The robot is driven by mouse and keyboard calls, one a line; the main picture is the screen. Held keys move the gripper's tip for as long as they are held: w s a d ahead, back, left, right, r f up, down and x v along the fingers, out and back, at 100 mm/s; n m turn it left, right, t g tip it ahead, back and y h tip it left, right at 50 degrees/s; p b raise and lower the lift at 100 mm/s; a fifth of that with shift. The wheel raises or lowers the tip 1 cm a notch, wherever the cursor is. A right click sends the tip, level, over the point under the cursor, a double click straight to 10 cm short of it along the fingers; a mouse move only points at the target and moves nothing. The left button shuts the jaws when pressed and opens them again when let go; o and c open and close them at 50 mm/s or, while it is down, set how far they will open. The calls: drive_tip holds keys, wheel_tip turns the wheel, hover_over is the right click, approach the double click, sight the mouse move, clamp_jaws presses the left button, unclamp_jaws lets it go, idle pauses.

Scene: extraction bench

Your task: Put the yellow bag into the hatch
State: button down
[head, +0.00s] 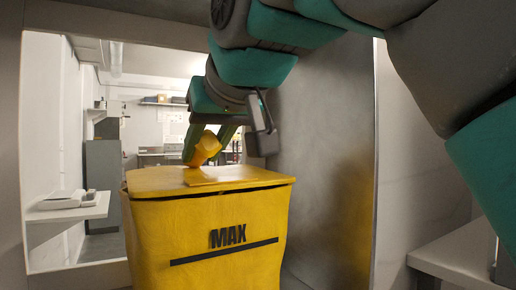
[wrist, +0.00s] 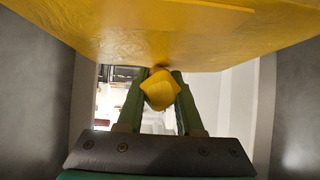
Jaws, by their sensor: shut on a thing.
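The yellow bag (head: 205,240) hangs upright in the middle of the head view. It has a flat lid-like top and a black "MAX" mark above a black line. My gripper (head: 203,150) is above its top, with green fingers shut on a yellow knob-like grip. In the wrist view the fingers (wrist: 160,92) close on this grip, and the bag (wrist: 150,40) fills the top of the picture. The hatch (head: 75,268) looks like a large framed opening behind the bag. I cannot tell whether the bag is in front of its edge or partly inside. The bag's underside is hidden.
A grey panel (head: 325,140) stands close at the bag's right. A pale ledge (head: 460,258) is at the lower right. Through the opening show a white wall shelf (head: 70,210) with a flat device, a grey cabinet (head: 103,180) and a lit room.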

drive_tip(key=shift+f+b, duration=0.35)
drive_tip(key=shift+f, duration=0.25)
idle(0.3)
drive_tip(key=c, duration=0.9)
unclamp_jaws()
drive_tip(key=o, duration=0.4)
drive_tip(key=shift+r, duration=0.1)
drive_tip(key=shift+o, duration=0.2)
